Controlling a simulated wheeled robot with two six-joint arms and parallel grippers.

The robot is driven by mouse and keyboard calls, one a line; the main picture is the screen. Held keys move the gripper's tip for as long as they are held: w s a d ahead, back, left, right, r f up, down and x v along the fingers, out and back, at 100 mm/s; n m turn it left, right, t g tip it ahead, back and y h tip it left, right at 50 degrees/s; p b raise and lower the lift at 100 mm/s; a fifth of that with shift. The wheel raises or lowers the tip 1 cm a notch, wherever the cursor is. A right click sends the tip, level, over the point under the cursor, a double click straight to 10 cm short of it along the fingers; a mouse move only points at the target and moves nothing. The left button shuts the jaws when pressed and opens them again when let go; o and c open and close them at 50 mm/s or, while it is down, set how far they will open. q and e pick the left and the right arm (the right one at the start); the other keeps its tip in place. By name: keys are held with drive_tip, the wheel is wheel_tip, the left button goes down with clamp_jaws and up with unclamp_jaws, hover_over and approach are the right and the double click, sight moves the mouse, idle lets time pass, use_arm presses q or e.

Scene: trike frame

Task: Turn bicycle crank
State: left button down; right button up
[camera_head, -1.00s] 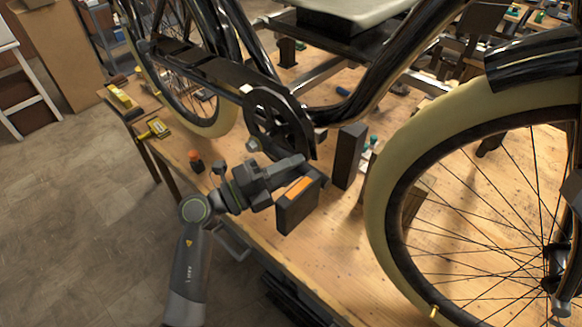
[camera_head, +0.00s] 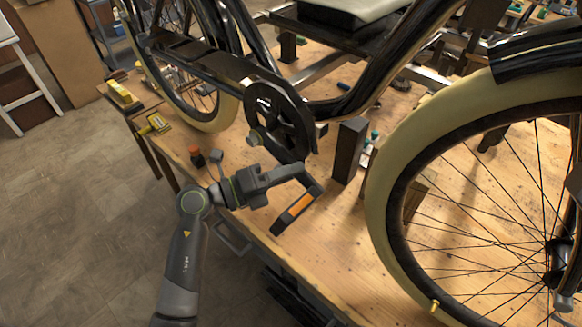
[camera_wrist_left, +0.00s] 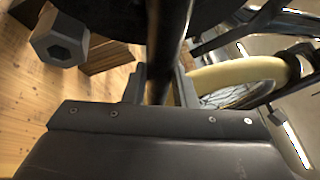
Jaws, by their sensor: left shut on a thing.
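The black crank arm (camera_wrist_left: 168,40) runs between the fingers of my left gripper (camera_wrist_left: 159,88) in the left wrist view. In the head view, my left gripper (camera_head: 290,174) is shut on this arm, below the black chainring (camera_head: 292,122). It hides much of the crank arm there. The pedal (camera_head: 297,208), a black frame with an orange strip, hangs tilted at the gripper's lower right. My right gripper is not in view.
The trike frame stands over a wooden workbench (camera_head: 345,272). A large cream-tyred wheel (camera_head: 377,210) is at the right. A dark upright block (camera_head: 349,150) stands right of the chainring.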

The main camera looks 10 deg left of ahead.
use_arm(q)
drive_tip(key=shift+w+a+f+m+g+y+b, duration=0.15)
drive_tip(key=shift+w+a+f+m+y+b, duration=0.1)
drive_tip(key=shift+f+m, duration=0.4)
drive_tip(key=shift+w+a+f+m+g+y+b, duration=0.15)
drive_tip(key=shift+a+f+m+y, duration=0.1)
drive_tip(key=shift+f+m, duration=0.35)
drive_tip(key=c, duration=1.2)
unclamp_jaws()
drive_tip(key=shift+r, duration=0.1)
drive_tip(key=shift+b+v, duration=2.2)
drive_tip(key=shift+v, duration=6.55)
